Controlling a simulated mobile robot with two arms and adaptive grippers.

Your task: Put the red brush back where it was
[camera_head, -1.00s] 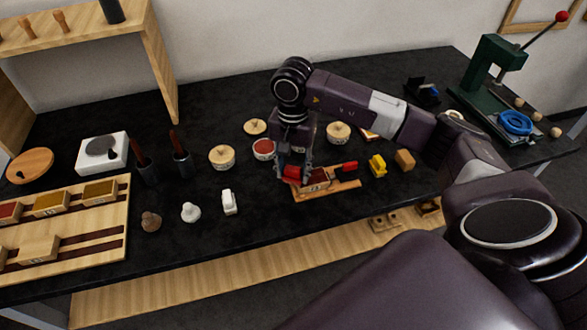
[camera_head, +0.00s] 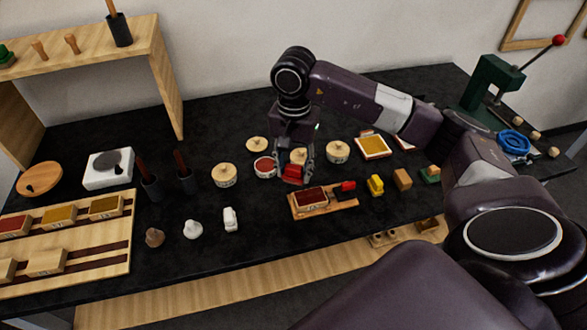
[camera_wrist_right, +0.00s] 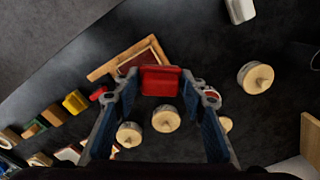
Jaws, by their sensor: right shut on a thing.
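My right gripper (camera_head: 294,178) is shut on a red block-shaped thing (camera_head: 291,173), which I take for the red brush, and holds it above the table just behind the wooden tray (camera_head: 340,205). In the right wrist view the red brush (camera_wrist_right: 160,80) sits between the two fingertips (camera_wrist_right: 160,88), its underside hidden. The tray bears a dark red pad (camera_head: 311,197) at its left and a small red and black piece (camera_head: 345,190) at its right. My left gripper is not in view.
Lidded round tins (camera_head: 223,175) and an open red tin (camera_head: 264,167) stand behind and left. A yellow block (camera_head: 376,185) and a wooden block (camera_head: 402,179) stand right of the tray. White pieces (camera_head: 230,219) stand to the left. Bare black table lies in front.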

